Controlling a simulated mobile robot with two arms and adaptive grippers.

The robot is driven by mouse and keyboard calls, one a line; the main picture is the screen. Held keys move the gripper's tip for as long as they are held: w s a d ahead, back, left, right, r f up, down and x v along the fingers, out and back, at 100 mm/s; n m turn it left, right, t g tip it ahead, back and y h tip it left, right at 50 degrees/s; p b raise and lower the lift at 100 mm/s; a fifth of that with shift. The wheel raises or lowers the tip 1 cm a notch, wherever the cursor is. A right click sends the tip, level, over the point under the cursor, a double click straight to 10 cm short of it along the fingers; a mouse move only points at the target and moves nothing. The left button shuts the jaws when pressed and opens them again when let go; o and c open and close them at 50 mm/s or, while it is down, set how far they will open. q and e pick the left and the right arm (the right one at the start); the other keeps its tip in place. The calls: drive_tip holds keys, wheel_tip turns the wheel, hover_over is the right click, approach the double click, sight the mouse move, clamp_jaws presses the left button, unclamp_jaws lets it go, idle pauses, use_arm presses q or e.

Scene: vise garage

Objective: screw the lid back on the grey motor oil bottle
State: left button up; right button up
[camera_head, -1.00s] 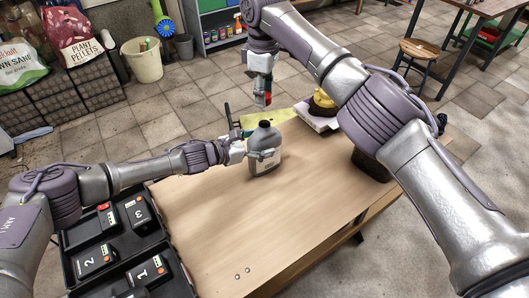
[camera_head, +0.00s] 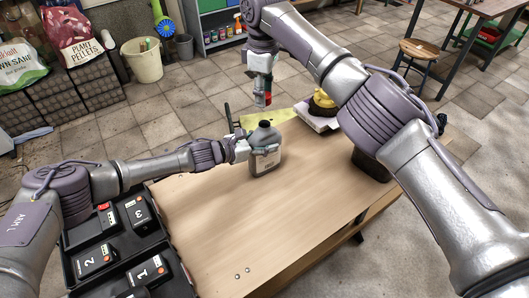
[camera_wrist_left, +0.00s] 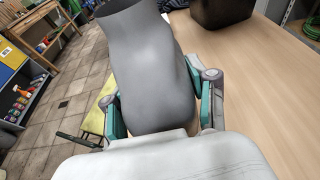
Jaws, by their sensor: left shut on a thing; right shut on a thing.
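The grey motor oil bottle (camera_head: 268,163) stands upright on the workbench (camera_head: 225,215), its dark neck (camera_head: 264,124) uncovered at the top. My left gripper (camera_head: 262,149) is shut on the bottle's upper body from the left. In the left wrist view the bottle (camera_wrist_left: 155,75) fills the space between the two fingers (camera_wrist_left: 160,110). My right gripper (camera_head: 264,92) hangs above and beyond the bottle, shut on a small red thing (camera_head: 267,99), which looks like the lid. The red thing is apart from the neck.
A black tray (camera_head: 178,262) with numbered battery packs lies at the bench's left. A yellow-green sheet (camera_head: 282,115) lies behind the bottle. A yellow-and-dark item (camera_head: 323,99) sits on a white box at the back. A dark block (camera_head: 370,166) stands at right. The front bench is mostly clear.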

drive_tip(key=shift+f, duration=2.45)
drive_tip(key=shift+f, duration=0.9)
drive_tip(key=shift+f, duration=0.6)
